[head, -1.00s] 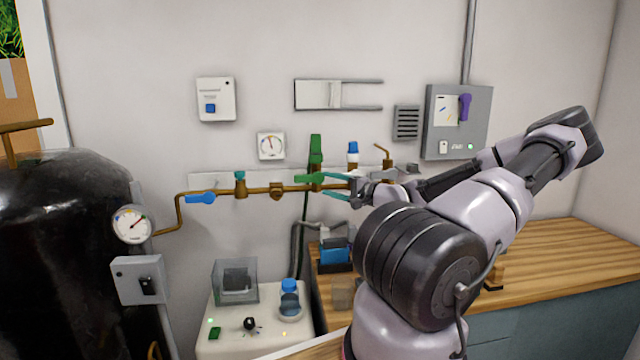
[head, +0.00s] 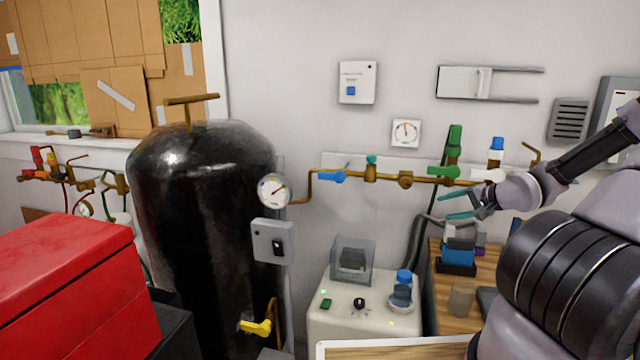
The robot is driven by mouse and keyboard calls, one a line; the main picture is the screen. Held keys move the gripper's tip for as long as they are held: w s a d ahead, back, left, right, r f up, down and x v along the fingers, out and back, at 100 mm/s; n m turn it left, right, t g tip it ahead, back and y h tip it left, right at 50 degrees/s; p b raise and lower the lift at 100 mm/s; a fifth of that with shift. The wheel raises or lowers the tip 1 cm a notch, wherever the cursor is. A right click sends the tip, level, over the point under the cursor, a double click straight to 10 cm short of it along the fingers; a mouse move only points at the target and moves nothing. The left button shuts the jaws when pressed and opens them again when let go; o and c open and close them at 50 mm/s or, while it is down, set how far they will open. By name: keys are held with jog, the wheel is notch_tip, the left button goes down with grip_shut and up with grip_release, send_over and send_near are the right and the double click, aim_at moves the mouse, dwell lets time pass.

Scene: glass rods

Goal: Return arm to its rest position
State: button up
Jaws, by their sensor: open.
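My gripper (head: 456,205) is at the right of the head view, in front of the wall pipe. Its two teal fingers are spread apart, point left, and have nothing between them. It is just below the brass pipe (head: 420,179) and its green-handled valve (head: 447,171). A gap between the fingers and the pipe cannot be judged exactly. My arm reaches in from the right edge, with its large dark joint near the camera.
A black tank (head: 205,230) with a gauge stands left of centre. A red box (head: 65,275) is at the lower left. A white machine (head: 340,325) with a clear cover stands below the pipe. A wooden counter (head: 447,322) with small items lies under my gripper.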

jog(key=s+a+r+n+g+h, duration=0.1)
jog(key=s+r+n+g+h, duration=0.1)
jog(key=s+r+h, duration=0.35)
jog(key=s+a+r+n+g+h, duration=0.1)
jog(key=s+r+n+g+h, duration=0.15)
jog(key=s+r, duration=0.55)
jog(key=s+a+r+t+y, duration=0.1)
jog(key=s+a+r+y, duration=0.3)
jog(key=s+a+r, duration=0.8)
notch_tip(320, 180, up, 4)
jog(key=shift+s+a+f+n, duration=0.25)
jog(key=shift+s+n, duration=0.2)
jog(key=shift+s, duration=0.4)
jog(key=shift+d+t, duration=0.1)
jog(key=shift+t, duration=0.25)
